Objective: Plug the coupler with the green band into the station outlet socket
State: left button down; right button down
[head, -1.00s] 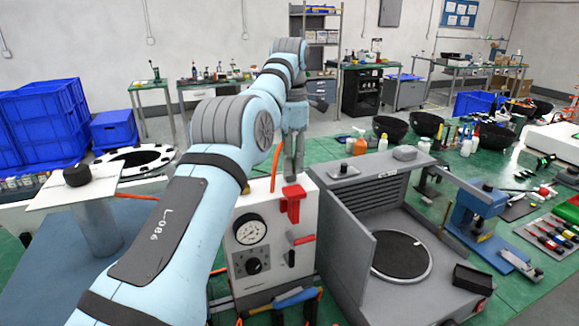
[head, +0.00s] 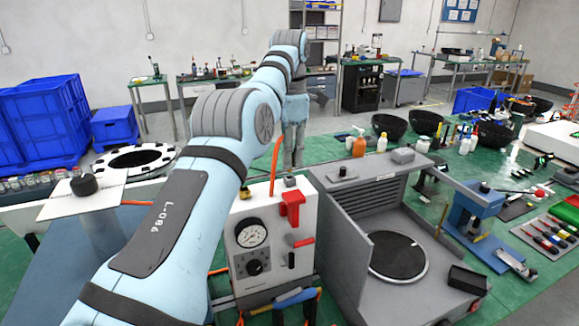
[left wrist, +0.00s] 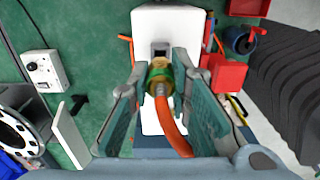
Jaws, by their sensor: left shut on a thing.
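The brass coupler (left wrist: 159,76), with a greenish band and an orange hose (left wrist: 172,128), sits between the fingers of my left gripper (left wrist: 158,88) in the left wrist view. The gripper is shut on it. Just beyond the coupler is a dark square fitting (left wrist: 160,50) on the white station top, perhaps the outlet socket; I cannot tell if they touch. In the head view my left gripper (head: 293,160) points down behind the top of the white station (head: 274,262); the coupler is not clear there. My right gripper is not in view.
The station carries a gauge (head: 251,235) and a red handle (head: 292,208). A grey machine with an open door (head: 345,250) stands close on its right. Blue crates (head: 45,125) are at the left.

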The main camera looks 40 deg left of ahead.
pick_arm(q)
jog(key=shift+r+p, duration=1.45)
jog(key=shift+r, duration=0.15)
